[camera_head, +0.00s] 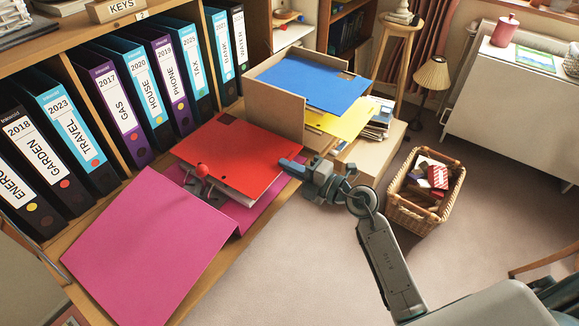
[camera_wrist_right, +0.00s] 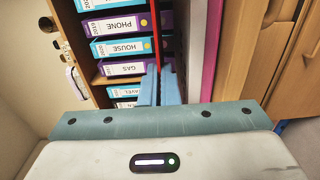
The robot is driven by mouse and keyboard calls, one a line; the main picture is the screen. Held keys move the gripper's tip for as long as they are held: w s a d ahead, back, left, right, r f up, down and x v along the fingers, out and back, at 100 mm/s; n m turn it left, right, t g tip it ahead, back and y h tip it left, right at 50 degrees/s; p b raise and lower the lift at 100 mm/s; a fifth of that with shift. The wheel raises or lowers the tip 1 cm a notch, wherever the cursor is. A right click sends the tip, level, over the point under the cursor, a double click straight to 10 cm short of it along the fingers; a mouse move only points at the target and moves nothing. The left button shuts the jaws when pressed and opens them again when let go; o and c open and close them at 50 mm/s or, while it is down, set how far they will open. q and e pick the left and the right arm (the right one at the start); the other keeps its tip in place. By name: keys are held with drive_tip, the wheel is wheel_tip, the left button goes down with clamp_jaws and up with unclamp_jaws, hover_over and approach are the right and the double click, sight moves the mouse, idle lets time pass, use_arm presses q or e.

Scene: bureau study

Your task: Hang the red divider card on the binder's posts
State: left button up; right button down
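The pink binder (camera_head: 150,242) lies open on the shelf ledge, its cover spread to the front left. My right gripper (camera_head: 287,164) is at the card's right corner. In the right wrist view the card shows edge-on as a thin red strip (camera_wrist_right: 155,35) running between the blue fingers (camera_wrist_right: 159,88), which are closed on it. Whether the posts pass through its holes is not clear. My left gripper is not in view.
Labelled binders (camera_head: 116,105) stand in the shelf behind. A wooden tray (camera_head: 275,112) with blue (camera_head: 312,82) and yellow (camera_head: 345,120) cards is just beyond the red card. A wicker basket (camera_head: 403,215) stands on the floor at right. The carpet in front is clear.

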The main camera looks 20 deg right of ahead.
drive_tip(key=shift+r+p, duration=0.1)
drive_tip(key=shift+p, duration=0.4)
drive_tip(key=shift+f, duration=0.7)
idle(0.7)
drive_tip(key=shift+f, duration=0.2)
idle(0.9)
drive_tip(key=c, duration=2)
unclamp_jaws()
drive_tip(key=shift+s, duration=0.1)
drive_tip(key=shift+p+v, duration=0.6)
drive_tip(key=shift+v, duration=1.1)
